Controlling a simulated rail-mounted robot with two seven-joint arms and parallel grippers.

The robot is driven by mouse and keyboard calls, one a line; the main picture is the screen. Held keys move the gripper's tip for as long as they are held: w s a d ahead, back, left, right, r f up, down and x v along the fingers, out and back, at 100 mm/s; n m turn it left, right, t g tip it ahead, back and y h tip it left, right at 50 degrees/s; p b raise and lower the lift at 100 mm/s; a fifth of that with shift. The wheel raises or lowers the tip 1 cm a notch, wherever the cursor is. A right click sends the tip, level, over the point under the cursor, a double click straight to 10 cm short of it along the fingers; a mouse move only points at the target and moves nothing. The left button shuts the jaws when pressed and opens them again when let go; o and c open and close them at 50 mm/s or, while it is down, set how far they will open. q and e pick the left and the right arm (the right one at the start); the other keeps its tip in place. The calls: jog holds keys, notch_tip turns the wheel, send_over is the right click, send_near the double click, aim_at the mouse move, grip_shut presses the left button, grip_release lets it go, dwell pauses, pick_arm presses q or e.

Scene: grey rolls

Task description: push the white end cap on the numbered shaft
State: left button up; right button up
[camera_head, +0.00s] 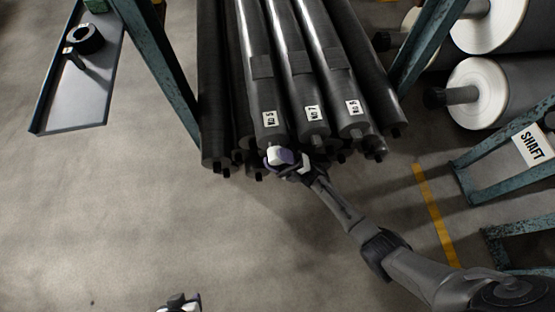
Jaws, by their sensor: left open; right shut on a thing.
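Grey rolls with dark shaft ends lie side by side. Three carry labels that seem to read NO 5 (262,90), NO 7 (305,85) and NO 8 (348,80). My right gripper (284,160) is shut at the near end of the NO 5 roll. Small white parts show there; the white end cap cannot be told clearly from the gripper. My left gripper (180,303) is open at the bottom edge, mostly cut off, well away from the rolls.
Blue-green rack posts (165,75) flank the rolls. A grey shelf (75,115) with a black ring (85,39) stands at left. Large white-ended rolls (480,92) and a SHAFT sign (532,147) are at right. A yellow line (435,215) crosses the floor.

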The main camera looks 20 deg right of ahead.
jog(key=shift+w, duration=0.15)
jog(key=shift+w+d, duration=0.15)
jog(key=shift+w, duration=0.35)
jog(key=o, duration=1)
jog(key=shift+s+d+f, duration=0.1)
jog(key=shift+d+f, duration=0.25)
jog(key=shift+v, duration=6.4)
jog(key=shift+c, duration=0.5)
